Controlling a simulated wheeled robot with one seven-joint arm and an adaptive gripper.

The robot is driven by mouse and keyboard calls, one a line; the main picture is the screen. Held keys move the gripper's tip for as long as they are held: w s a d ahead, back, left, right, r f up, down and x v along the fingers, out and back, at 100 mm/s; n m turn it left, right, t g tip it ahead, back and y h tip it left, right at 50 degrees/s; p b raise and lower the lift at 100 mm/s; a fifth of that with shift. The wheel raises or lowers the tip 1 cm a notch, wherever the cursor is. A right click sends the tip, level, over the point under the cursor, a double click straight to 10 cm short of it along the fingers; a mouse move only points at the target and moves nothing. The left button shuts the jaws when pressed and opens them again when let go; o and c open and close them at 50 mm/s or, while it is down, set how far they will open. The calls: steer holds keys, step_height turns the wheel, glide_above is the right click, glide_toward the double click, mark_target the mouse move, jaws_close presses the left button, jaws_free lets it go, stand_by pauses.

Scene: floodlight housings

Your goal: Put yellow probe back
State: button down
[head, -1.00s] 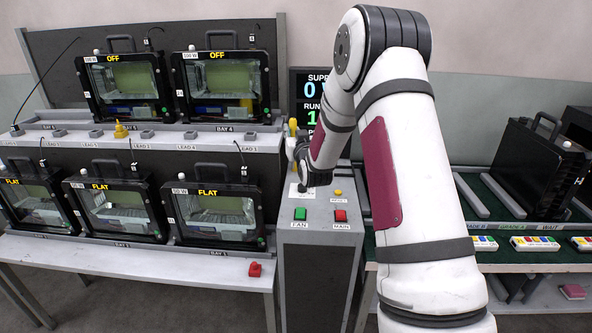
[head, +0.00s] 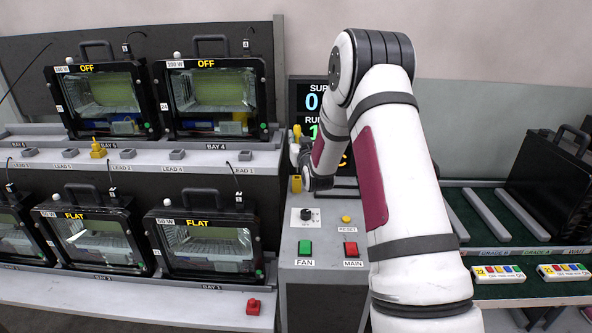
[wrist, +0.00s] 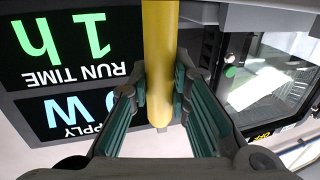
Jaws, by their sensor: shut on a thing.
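The yellow probe (wrist: 160,60) stands between my gripper's fingers in the wrist view, a smooth yellow rod with a rounded end. My gripper (wrist: 160,92) is shut on it. In the head view the probe's upper part (head: 297,132) shows above my gripper (head: 299,155), over the back of the grey control pedestal (head: 322,275). A small yellow upright piece (head: 296,184) shows just below my gripper, on or near the pedestal top; I cannot tell whether it is a holder or the probe's lower part.
The pedestal carries a black knob (head: 306,214), a yellow reset button (head: 346,219), a green fan button (head: 305,247) and a red main button (head: 351,249). A dark display (head: 308,100) stands behind. Floodlight housings (head: 207,245) fill the left racks. A yellow plug (head: 98,149) sits on the upper ledge.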

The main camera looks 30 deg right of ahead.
steer(key=shift+f, duration=3.6)
steer(key=c, duration=1.5)
jaws_free()
steer(key=shift+f, duration=0.1)
